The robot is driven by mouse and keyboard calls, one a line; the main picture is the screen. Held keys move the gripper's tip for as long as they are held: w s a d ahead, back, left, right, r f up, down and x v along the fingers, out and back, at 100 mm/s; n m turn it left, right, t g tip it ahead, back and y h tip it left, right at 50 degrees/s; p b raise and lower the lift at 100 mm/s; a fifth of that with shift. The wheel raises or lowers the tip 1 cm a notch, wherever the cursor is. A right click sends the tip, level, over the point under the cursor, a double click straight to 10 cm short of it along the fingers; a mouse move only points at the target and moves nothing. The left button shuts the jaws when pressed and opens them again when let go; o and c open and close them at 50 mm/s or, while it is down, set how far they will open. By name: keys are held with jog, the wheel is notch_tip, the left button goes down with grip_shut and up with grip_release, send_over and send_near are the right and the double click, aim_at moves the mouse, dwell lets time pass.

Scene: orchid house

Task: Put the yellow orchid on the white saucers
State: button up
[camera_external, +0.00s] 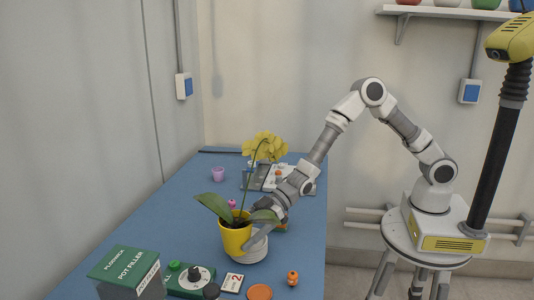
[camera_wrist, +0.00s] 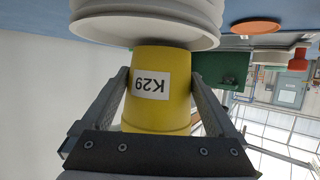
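The yellow orchid (camera_external: 264,147) stands upright in a yellow pot (camera_external: 233,238), with broad green leaves. In the wrist view the pot (camera_wrist: 156,105) shows an upside-down label, K29, and sits between the two fingers of my gripper (camera_wrist: 159,80). The fingers appear closed against its sides. The stack of white saucers (camera_external: 257,247) is right beside and partly behind the pot in the external view. In the wrist view the saucers (camera_wrist: 150,30) partly cover the pot's base. I cannot tell whether the pot touches them. My gripper is mostly hidden in the external view.
A green pot filler box (camera_external: 124,267) stands at the front left of the blue table (camera_external: 190,195). An orange disc (camera_external: 260,292), an orange figure (camera_external: 292,278) and a number card (camera_external: 232,283) lie at the front. A purple cup (camera_external: 218,174) stands farther back.

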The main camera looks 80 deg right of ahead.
jog(key=shift+o, duration=0.4)
jog(key=shift+r, duration=0.15)
jog(key=shift+d+r+p, duration=0.15)
jog(key=shift+p, duration=0.15)
jog(key=s+d+r+m+h+p, duration=0.1)
jog(key=s+d+r+m+h, duration=0.25)
jog(key=d, duration=0.55)
jog(key=s+d+r+h, duration=0.3)
jog(key=s+d+r, duration=0.25)
jog(key=d, duration=0.35)
jog(key=s+d+r+m+h+p, duration=0.1)
jog(key=s+d+r+h, duration=0.3)
jog(key=d, duration=0.4)
jog(key=s+d+r+m+g, duration=0.1)
jog(key=s+d+r+m, duration=0.1)
jog(key=s, duration=0.9)
jog(key=s+d+r+m+g, duration=0.2)
jog(key=s+d, duration=0.3)
jog(key=s, duration=0.7)
jog(key=shift+m, duration=0.75)
